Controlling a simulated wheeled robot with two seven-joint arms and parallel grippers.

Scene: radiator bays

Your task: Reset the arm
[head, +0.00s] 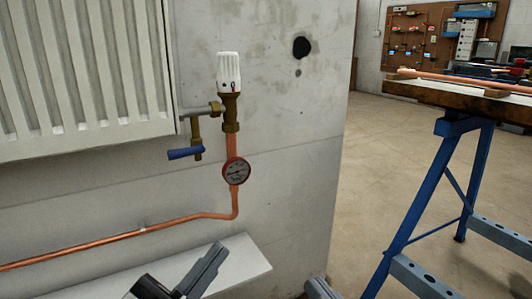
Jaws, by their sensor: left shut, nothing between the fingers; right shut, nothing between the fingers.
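My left gripper (208,266) is at the bottom of the head view, in front of a pale ledge. Its grey fingers are shut with nothing between them. Part of my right gripper (319,288) shows at the bottom edge, further right, near the wall's corner; it is shut and empty, and most of it is out of view. Both grippers are apart from the pipework.
A white radiator (85,75) hangs on the left, with a white-capped valve (229,75), a blue-handled lever (186,153), a red gauge (236,171) and a copper pipe (120,238). A pale ledge (250,262) juts out below. A blue-legged workbench (425,195) stands right; floor between is clear.

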